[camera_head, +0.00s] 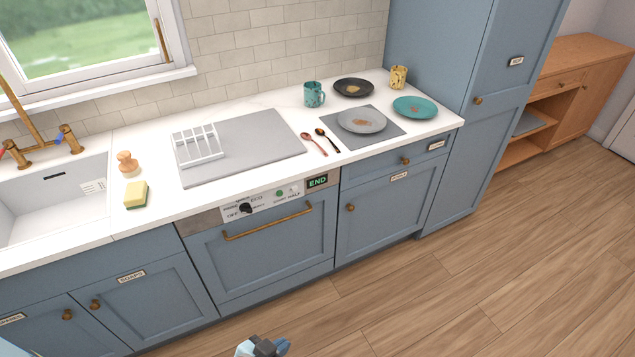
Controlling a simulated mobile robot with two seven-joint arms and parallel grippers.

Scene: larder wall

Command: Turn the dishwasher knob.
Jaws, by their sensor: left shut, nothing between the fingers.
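The dishwasher (262,260) is a blue panelled front under the worktop with a brass handle bar (268,222). Its control strip has a small black knob (246,208) among printed labels such as OFF and ECO. The exact pointing of the knob is too small to tell. A green button (280,193) and a lit display (317,181) reading END are to its right. My left gripper (263,346) shows at the bottom edge, partly cut off, shut and empty. It is well apart from the knob. My right gripper is not in view.
On the white worktop are a white rack (198,147) on a grey mat (259,143), a sponge (136,194), a brush (127,162), plates, mugs and spoons. A sink (55,207) is at left. The wooden floor (440,285) before the dishwasher is clear.

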